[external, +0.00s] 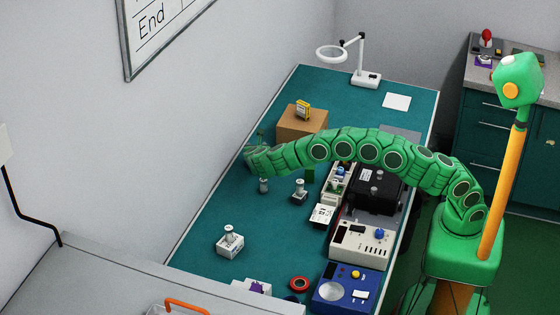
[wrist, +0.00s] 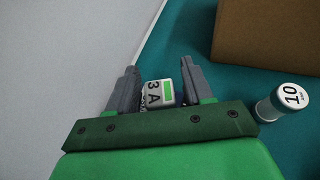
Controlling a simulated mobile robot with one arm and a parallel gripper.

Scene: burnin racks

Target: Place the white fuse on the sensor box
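My gripper (wrist: 160,80) is over the left part of the teal workbench and also shows in the external view (external: 252,158). A small white block marked "3 A" with a green patch (wrist: 166,91) lies between its two grey fingers. Whether the fingers press on it is unclear. A white cylinder marked "10" (wrist: 292,95) stands to the right of the gripper in the wrist view. In the external view, a white box with a cylinder on top (external: 229,243) sits near the front left. I cannot tell for certain which thing is the white fuse or the sensor box.
Instruments line the right side, including a blue unit (external: 340,290). Bare bench lies at left-centre.

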